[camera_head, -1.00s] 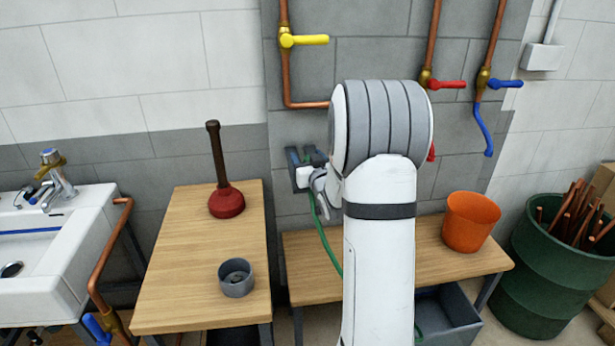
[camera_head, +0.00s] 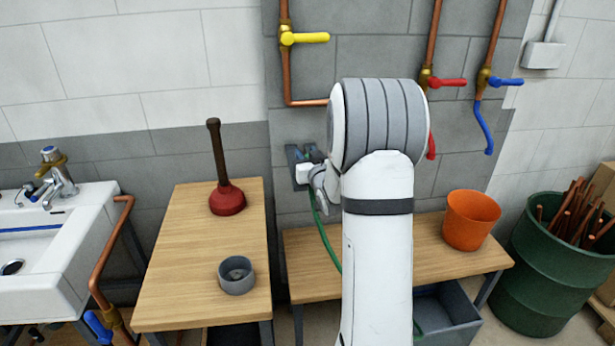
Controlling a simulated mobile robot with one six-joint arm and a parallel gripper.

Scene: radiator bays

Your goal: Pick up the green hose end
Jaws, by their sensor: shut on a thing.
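My gripper (camera_head: 304,168) is in front of the grey wall, left of my arm's large grey joint, with its dark fingers shut on the end of the green hose. The green hose (camera_head: 325,237) hangs down from the gripper and passes behind my arm. The hose end itself is mostly hidden between the fingers; only a small bit of green-blue shows there. A further piece of green hose shows low down beside my arm, near the grey bin.
A wooden table (camera_head: 180,250) at left holds a red plunger (camera_head: 227,200) and a grey cup (camera_head: 236,276). A wooden bench (camera_head: 440,258) holds an orange bucket (camera_head: 470,220). Pipes with yellow (camera_head: 311,37), red (camera_head: 449,82) and blue (camera_head: 507,81) valve handles run above. A green barrel (camera_head: 545,270) stands right.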

